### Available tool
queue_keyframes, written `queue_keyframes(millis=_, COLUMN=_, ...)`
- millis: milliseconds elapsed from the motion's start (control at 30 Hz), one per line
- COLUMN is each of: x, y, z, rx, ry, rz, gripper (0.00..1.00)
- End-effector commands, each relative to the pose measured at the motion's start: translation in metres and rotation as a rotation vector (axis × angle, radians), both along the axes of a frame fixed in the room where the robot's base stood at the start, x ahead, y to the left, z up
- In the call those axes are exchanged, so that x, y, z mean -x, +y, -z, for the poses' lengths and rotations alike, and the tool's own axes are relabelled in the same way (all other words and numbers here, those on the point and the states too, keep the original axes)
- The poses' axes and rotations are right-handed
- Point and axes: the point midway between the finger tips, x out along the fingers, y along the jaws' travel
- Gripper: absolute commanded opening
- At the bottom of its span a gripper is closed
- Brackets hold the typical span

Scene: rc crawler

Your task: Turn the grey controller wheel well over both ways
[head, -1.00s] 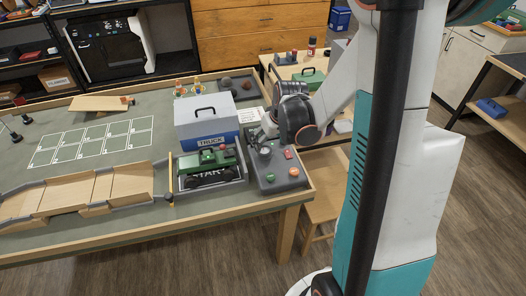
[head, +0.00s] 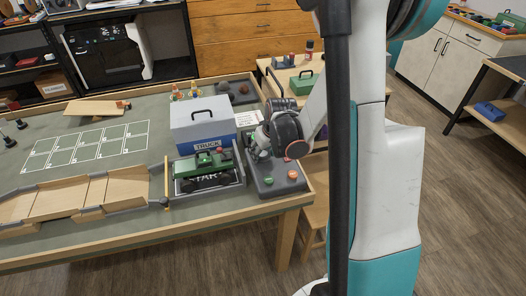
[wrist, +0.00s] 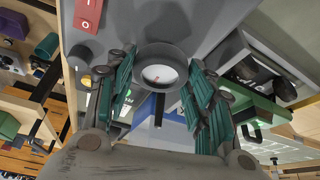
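The grey controller (head: 277,185) lies at the right end of the green-topped table, with a green and a red-orange button at its front. In the head view my gripper (head: 262,150) is down over the controller, and my arm hides the wheel.
A red rocker switch (wrist: 88,14) sits beside the wheel. A green crawler truck (head: 207,168) stands in a bay left of the controller, with a grey and blue box (head: 203,125) behind it. A wooden ramp (head: 95,193) lies further left. A stool and side table are beyond the table's right edge.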

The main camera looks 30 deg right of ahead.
Motion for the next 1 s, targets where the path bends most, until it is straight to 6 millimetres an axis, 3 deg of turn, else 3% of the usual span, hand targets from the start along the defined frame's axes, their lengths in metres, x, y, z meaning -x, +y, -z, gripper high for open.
queue_keyframes(millis=567, x=0.0001, y=0.0005, z=0.0000, rx=0.000, ry=0.000, rz=0.045, gripper=0.25)
queue_keyframes(millis=600, x=0.0001, y=0.0005, z=0.0000, rx=0.000, ry=0.000, rz=0.045, gripper=0.53)
queue_keyframes(millis=667, x=0.0001, y=0.0005, z=0.0000, rx=0.000, ry=0.000, rz=0.044, gripper=0.67)
queue_keyframes(millis=1000, x=0.0001, y=0.0003, z=-0.0002, rx=0.000, ry=0.000, rz=0.044, gripper=0.69)
